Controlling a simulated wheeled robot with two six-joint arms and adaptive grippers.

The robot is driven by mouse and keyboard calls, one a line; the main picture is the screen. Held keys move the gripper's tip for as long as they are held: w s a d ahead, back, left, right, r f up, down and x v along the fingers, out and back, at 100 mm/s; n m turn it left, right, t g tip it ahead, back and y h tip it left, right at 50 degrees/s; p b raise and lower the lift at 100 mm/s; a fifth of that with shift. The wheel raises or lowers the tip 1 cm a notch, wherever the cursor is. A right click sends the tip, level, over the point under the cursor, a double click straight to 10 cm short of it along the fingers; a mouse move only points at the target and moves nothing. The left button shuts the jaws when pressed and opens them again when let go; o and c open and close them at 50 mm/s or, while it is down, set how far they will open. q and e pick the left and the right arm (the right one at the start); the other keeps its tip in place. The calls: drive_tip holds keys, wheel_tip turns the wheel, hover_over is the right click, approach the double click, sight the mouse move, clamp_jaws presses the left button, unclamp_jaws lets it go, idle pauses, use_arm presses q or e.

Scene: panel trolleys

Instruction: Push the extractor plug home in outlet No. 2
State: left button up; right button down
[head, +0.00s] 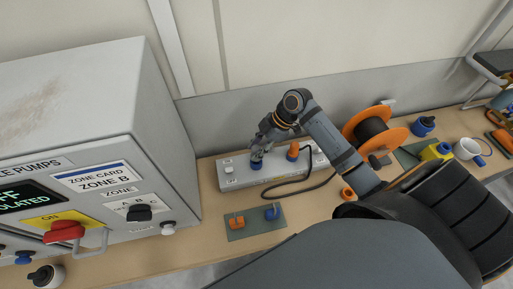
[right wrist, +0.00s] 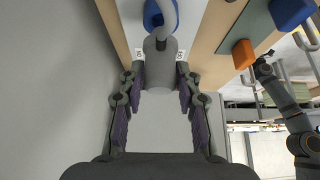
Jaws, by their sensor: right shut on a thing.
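In the head view a pale outlet strip (head: 232,180) lies on the bench with a blue plug (head: 257,162) at its left part and an orange plug (head: 293,152) to its right. My right gripper (head: 258,152) comes down over the blue plug and is shut on it. In the right wrist view the plug's grey body (right wrist: 160,48) is between the fingertips, with blue (right wrist: 153,14) beyond it. The gripper hides much of the plug, so I cannot tell how deep it sits. In that view my left arm shows at the right; its gripper (right wrist: 263,70) is too small to read.
A green plate (head: 238,232) with orange and blue pieces lies in front of the strip. A dark cable runs right of it. A grey control cabinet (head: 120,100) stands left. An orange cable reel (head: 370,128), a yellow block (head: 434,152) and a white mug (head: 468,149) stand right.

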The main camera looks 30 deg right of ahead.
drive_tip(key=shift+f+b, duration=0.9)
drive_tip(key=shift+f, duration=0.45)
drive_tip(key=c, duration=0.8)
unclamp_jaws()
drive_tip(key=shift+c, duration=0.2)
drive_tip(key=p+v, duration=0.3)
drive_tip(key=shift+r, duration=0.15)
drive_tip(key=p+v, duration=0.4)
drive_tip(key=p, duration=0.1)
drive_tip(key=shift+s+d+r, duration=0.1)
drive_tip(key=shift+d+r, duration=0.15)
drive_tip(key=shift+r, duration=0.05)
